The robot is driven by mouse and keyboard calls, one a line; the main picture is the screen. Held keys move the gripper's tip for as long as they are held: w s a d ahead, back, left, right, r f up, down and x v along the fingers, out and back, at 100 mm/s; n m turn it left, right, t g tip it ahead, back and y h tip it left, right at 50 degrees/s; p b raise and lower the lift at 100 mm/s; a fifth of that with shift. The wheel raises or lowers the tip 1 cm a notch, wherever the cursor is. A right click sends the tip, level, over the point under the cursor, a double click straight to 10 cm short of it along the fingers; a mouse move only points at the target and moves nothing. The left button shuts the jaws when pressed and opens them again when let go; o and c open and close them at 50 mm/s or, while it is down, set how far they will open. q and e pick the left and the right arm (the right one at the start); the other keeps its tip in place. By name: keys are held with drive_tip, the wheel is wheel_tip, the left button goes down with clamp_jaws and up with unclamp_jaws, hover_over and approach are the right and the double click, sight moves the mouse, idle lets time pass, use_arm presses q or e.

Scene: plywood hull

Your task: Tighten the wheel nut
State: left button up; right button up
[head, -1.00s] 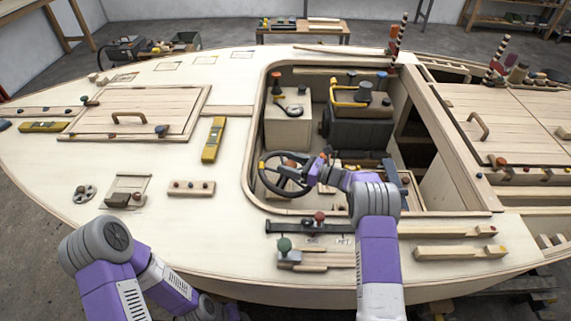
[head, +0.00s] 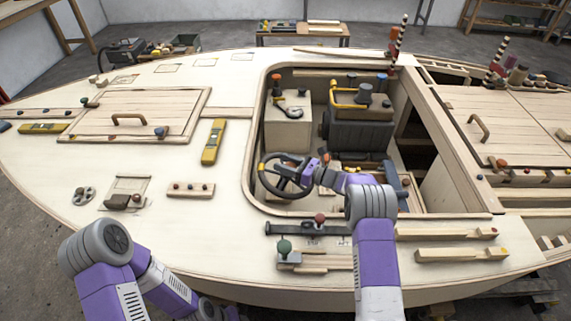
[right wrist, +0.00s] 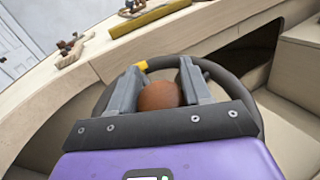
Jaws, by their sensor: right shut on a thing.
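The steering wheel (head: 269,186) is a dark ring with a yellow mark, standing in the cockpit opening. It also shows in the right wrist view (right wrist: 230,82), behind my fingers. My right gripper (head: 299,168) is at the middle of the wheel. In the right wrist view its two grey fingers are shut on a rounded reddish-brown wheel nut (right wrist: 158,96), one on each side. In the head view the nut is hidden by the gripper. My left arm is at the bottom left, and its gripper is out of view.
The cockpit rim surrounds the wheel closely. A lever panel with a red knob (head: 319,218) and a green knob (head: 284,246) lies in front. A yellow level (head: 213,142) lies on the deck to the left. A dark engine block (head: 358,130) stands behind the wheel.

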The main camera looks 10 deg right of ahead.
drive_tip(key=m+t+h, duration=0.2)
drive_tip(key=m+h, duration=0.1)
drive_tip(key=shift+w+d+r+t, duration=0.1)
drive_tip(key=shift+w+t, duration=0.05)
drive_tip(key=shift+t, duration=0.15)
drive_tip(key=shift+w+d+m+t+h, duration=0.15)
drive_tip(key=shift+m+t+h, duration=0.45)
drive_tip(key=shift+m+h, duration=0.55)
drive_tip(key=o, duration=1)
drive_tip(key=shift+c, duration=0.2)
wheel_tip(320, 180, up, 10)
drive_tip(key=p, duration=0.3)
